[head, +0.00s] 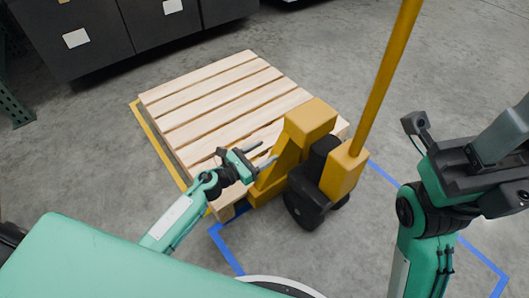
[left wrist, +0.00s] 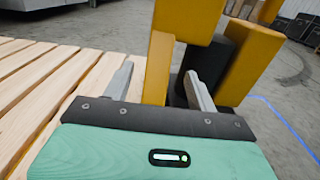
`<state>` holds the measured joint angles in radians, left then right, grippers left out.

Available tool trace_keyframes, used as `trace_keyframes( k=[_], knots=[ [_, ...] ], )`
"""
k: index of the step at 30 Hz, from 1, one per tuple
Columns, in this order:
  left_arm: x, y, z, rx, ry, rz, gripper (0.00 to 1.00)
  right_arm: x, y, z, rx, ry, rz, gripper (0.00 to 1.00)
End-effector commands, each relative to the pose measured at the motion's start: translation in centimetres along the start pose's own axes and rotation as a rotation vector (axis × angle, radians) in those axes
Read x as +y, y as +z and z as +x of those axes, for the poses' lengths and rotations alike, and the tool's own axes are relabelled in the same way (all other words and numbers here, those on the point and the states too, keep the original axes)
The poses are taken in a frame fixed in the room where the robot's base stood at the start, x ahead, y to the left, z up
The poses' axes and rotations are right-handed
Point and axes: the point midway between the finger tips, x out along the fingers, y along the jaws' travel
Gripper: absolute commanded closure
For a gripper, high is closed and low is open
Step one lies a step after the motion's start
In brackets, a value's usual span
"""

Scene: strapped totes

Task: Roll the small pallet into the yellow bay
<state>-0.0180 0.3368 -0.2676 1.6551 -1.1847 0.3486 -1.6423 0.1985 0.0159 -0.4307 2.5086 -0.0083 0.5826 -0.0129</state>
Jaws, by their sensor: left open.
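The small wooden pallet (head: 215,95) lies flat on the floor in the head view, with a yellow pallet jack (head: 310,122) at its near right end. The yellow bay's tape (head: 158,142) runs along the pallet's left side; its other sides are mostly hidden. My left gripper (head: 261,156) is open beside the jack's yellow body, its fingers pointing at it. In the left wrist view the open fingers (left wrist: 161,88) have the jack's yellow and black parts just beyond them; contact cannot be told. My right gripper (head: 492,148) is at the right, its jaws unclear.
Blue floor tape (head: 226,249) outlines an area around the jack's near end. The jack's yellow handle (head: 385,70) rises steeply toward the top. Dark cabinets (head: 95,38) stand at the back left, near a green rack post (head: 14,105). Bare concrete lies right of the pallet.

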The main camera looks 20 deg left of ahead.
Motion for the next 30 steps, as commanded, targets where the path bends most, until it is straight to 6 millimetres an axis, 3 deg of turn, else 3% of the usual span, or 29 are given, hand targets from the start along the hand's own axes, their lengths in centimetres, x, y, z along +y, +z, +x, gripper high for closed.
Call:
trace_keyframes(
  k=[13, 22, 26, 30],
  knots=[
    [0.0, 0.0, 0.9, 0.001, 0.000, -0.001, 0.42, -0.1, 0.0, 0.0, 0.001, 0.000, 0.003, 0.64],
    [0.0, 0.0, 0.9, 0.001, 0.000, -0.001, 1.00, -0.1, 0.0, 0.1, 0.001, -0.001, 0.003, 0.64],
    [-0.2, 0.0, 0.9, 0.001, 0.000, -0.001, 1.00, -0.1, 0.0, 0.1, 0.002, -0.001, 0.002, 0.64],
    [-2.1, 0.0, 0.9, 0.000, -0.004, -0.004, 1.00, 0.0, 0.0, 0.3, 0.004, -0.002, 0.001, 0.64]
  ],
)
